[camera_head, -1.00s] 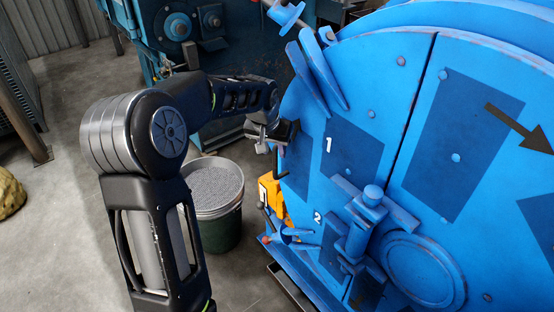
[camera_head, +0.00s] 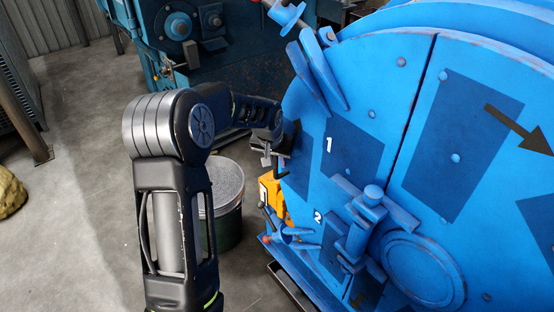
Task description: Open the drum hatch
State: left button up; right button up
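The big blue drum hatch (camera_head: 400,75) fills the right side of the head view. A dark vertical seam runs down it, and dark blue panels marked 1 and 2 are on its left part. A blue latch (camera_head: 365,215) sits across the seam low on the hatch and looks closed. My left gripper (camera_head: 277,160) is at the left edge of the hatch, beside the panel marked 1. Its fingers are small and partly hidden, so I cannot tell whether they are open or touch the hatch. My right gripper is out of view.
A grey-topped dark green bucket (camera_head: 222,185) stands on the floor behind my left arm. An orange part (camera_head: 273,193) is at the drum's lower left. Blue clamp levers (camera_head: 318,75) stick out at the upper left edge.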

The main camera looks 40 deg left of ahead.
pick_arm(q)
grip_shut()
dwell(1.1)
